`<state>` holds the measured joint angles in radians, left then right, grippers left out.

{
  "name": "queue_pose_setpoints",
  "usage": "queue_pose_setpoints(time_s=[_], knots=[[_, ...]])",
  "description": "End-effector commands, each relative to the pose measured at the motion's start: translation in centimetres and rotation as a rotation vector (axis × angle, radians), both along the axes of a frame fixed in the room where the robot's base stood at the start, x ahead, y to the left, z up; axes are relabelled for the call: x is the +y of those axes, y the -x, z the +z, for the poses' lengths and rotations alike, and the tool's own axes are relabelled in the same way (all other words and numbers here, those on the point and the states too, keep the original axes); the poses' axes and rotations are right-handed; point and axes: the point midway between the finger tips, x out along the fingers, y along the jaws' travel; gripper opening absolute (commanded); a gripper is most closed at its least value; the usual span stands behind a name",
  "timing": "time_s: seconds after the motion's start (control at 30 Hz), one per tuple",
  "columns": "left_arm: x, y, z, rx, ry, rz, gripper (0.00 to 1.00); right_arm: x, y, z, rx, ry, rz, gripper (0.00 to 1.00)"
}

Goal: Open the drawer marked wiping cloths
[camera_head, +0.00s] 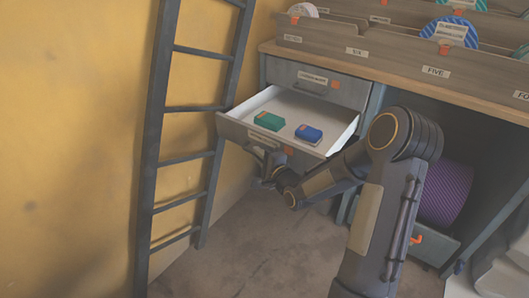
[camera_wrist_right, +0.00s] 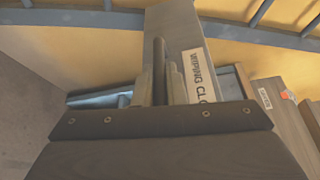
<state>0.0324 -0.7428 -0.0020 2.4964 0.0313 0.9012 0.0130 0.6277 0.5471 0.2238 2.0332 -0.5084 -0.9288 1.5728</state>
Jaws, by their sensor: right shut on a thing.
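The wiping cloths drawer (camera_head: 237,128) is pulled well out of the cabinet in the head view. A green pack (camera_head: 266,121) and a blue pack (camera_head: 308,134) lie inside it. In the right wrist view its front carries a label (camera_wrist_right: 200,78) reading "WIPING CLO", the rest hidden. My right gripper (camera_head: 265,170) is low at the drawer front. In the right wrist view the same gripper (camera_wrist_right: 159,86) is shut on the dark bar handle (camera_wrist_right: 158,56), one finger on each side. My left gripper is out of view.
A closed drawer (camera_head: 345,91) sits just above the open one. A dark ladder (camera_head: 152,150) leans by the yellow wall at left, close to the drawer's left side. A purple roll (camera_head: 446,193) stands under the worktop at right. The floor (camera_head: 235,250) below is clear.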

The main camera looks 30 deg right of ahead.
Motion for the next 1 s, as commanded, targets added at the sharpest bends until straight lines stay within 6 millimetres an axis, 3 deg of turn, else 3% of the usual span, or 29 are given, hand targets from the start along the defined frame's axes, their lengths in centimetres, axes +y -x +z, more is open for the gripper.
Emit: queue_pose_setpoints(time_s=[0.2, 0.57, 0.6, 0.77, 1.0], knots=[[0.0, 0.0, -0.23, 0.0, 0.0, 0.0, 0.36, 1.04, 0.45, -0.12, 0.002, -0.001, 0.0, 0.0], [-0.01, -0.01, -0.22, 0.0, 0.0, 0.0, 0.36, 1.16, 0.5, -0.09, 0.002, -0.001, 0.0, 0.0], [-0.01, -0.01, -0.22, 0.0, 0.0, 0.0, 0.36, 1.16, 0.5, -0.09, 0.002, -0.001, 0.001, 0.12], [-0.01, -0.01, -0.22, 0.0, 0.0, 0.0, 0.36, 1.15, 0.49, -0.08, 0.002, -0.001, 0.0, 0.33], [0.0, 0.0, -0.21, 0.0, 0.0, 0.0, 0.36, 1.13, 0.48, -0.03, 0.001, -0.001, 0.0, 0.33]])
